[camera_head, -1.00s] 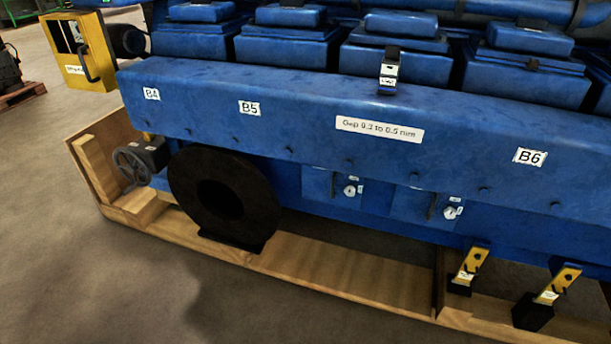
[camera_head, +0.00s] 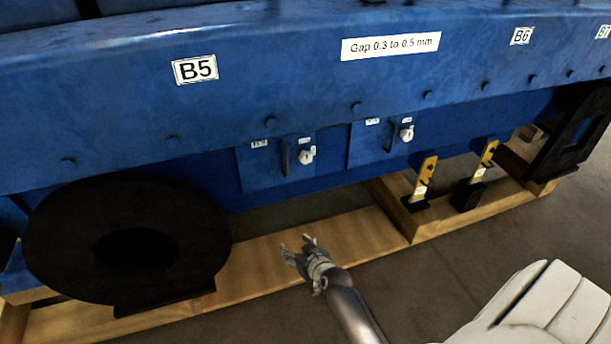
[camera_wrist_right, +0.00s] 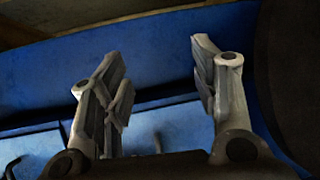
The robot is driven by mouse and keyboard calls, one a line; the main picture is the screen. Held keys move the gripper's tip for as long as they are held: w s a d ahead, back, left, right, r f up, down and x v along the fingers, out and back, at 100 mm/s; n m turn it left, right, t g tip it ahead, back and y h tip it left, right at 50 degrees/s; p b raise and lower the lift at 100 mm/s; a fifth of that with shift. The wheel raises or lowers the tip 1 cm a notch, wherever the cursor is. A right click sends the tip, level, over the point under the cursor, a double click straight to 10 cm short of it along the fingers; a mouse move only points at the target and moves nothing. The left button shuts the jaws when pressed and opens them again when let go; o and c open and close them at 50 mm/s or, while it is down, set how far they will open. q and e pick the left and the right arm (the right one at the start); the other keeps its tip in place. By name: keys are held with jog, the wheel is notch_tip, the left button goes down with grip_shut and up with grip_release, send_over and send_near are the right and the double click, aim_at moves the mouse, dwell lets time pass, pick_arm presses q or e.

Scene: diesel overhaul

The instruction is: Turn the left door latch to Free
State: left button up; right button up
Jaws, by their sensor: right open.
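The left door latch (camera_head: 305,157) is a small white knob on the left blue door (camera_head: 259,168), under the overhang of the blue engine. A dark handle stands on that door to the left of the latch. The right door has its own white latch (camera_head: 406,134). My right gripper (camera_head: 296,242) is open and empty, below and in front of the left door, apart from it. In the right wrist view its two fingers (camera_wrist_right: 160,90) are spread, with blue engine surface beyond and part of a dark handle at the lower left. My left gripper is not in view.
A large black disc (camera_head: 60,243) stands at the left. Two yellow levers (camera_head: 424,176) with black feet stand to the right of the doors. A wooden base (camera_head: 335,245) runs beneath the engine. The overhanging blue ledge (camera_head: 290,90) lies above the doors.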

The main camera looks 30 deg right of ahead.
jog(key=w+d+r+t+h+b, duration=0.1)
jog(key=w+d+r+t+b, duration=0.3)
jog(key=r, duration=0.3)
pick_arm(q)
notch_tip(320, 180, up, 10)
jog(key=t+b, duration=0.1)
jog(key=b, duration=0.2)
pick_arm(e)
jog(key=m+t+h, duration=0.1)
jog(key=m+h, duration=0.1)
jog(key=h, duration=0.1)
send_near(307, 158)
jog(key=shift+t+y, duration=0.3)
jog(key=shift+y, duration=0.1)
jog(key=b+x, duration=0.1)
jog(key=x, duration=0.3)
jog(key=shift+d+f, duration=0.2)
jog(key=b+x, duration=0.1)
jog(key=x, duration=0.3)
jog(key=shift+w+d, duration=0.1)
jog(key=shift+w, duration=0.15)
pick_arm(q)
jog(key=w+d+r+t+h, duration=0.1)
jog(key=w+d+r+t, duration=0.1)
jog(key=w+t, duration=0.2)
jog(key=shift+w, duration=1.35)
pick_arm(e)
jog(key=shift+w+d, duration=0.1)
jog(key=shift+w, duration=0.4)
jog(key=shift+c, duration=0.3)
